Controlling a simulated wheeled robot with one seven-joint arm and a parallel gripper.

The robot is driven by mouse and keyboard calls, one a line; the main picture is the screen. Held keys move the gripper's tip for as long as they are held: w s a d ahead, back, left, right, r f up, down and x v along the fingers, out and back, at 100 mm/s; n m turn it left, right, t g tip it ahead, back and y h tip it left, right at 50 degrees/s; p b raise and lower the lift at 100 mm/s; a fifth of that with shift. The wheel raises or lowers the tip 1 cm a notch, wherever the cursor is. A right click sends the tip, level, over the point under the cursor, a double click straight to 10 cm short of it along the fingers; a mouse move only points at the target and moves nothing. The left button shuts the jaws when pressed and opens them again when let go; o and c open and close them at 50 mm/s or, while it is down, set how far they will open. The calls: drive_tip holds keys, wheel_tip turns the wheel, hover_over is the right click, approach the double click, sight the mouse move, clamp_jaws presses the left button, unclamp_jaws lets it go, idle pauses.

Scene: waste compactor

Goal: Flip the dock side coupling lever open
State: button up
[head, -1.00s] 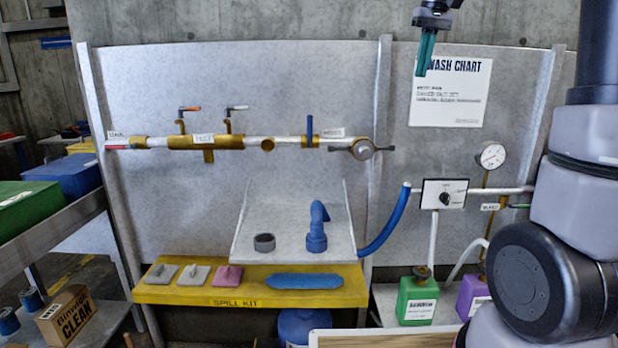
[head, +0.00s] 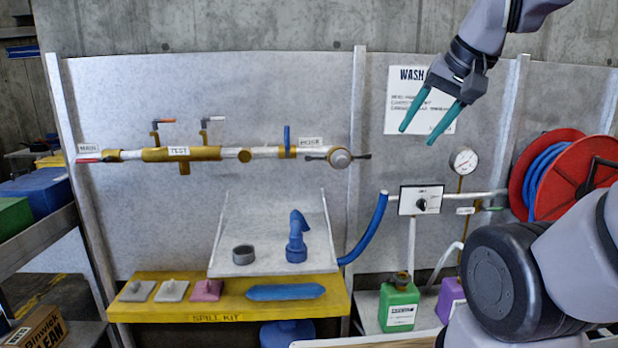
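A round grey and brass coupling (head: 340,158) sits at the right end of the wall pipe. It has a dark lever arm on each side, a left one (head: 316,157) and a right one (head: 363,156); both stick out roughly sideways. I cannot tell which is the dock side one. A small label (head: 310,142) above the pipe is too blurred to read surely. My gripper (head: 418,133) is up and to the right of the coupling, in front of the wash chart. Its two teal fingers are apart, with nothing between them, pointing down and left.
A blue upright handle (head: 287,138) stands on the pipe left of the coupling. A blue hose (head: 366,230) and a control box (head: 421,200) are below right. A yellow shelf (head: 338,300) holds pads. A red hose reel (head: 580,170) is at the right.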

sight(368, 156)
drive_tip(key=w+a+f+m+g+y, duration=0.45)
drive_tip(key=w+a+m+y, duration=0.4)
drive_tip(key=m, duration=0.65)
drive_tip(key=w+d+f+m+t+y, duration=0.2)
drive_tip(key=w+m+t, duration=0.1)
drive_tip(key=w+m, duration=0.45)
drive_tip(key=w+d+f+m+t+y, duration=0.1)
drive_tip(key=w+d+f+m+t, duration=0.15)
drive_tip(key=w+m, duration=0.5)
drive_tip(key=w+d+f+m+t+h, duration=0.3)
drive_tip(key=w+d+f+m+t, duration=0.4)
drive_tip(key=d+m, duration=0.4)
drive_tip(key=w+a+m, duration=0.1)
drive_tip(key=w+a, duration=0.6)
drive_tip(key=w, duration=0.2)
drive_tip(key=shift+w+a+r, duration=0.15)
drive_tip(key=shift+w+r, duration=0.15)
drive_tip(key=shift+r, duration=0.05)
drive_tip(key=shift+h, duration=0.25)
drive_tip(key=shift+c, duration=0.3)
clamp_jaws()
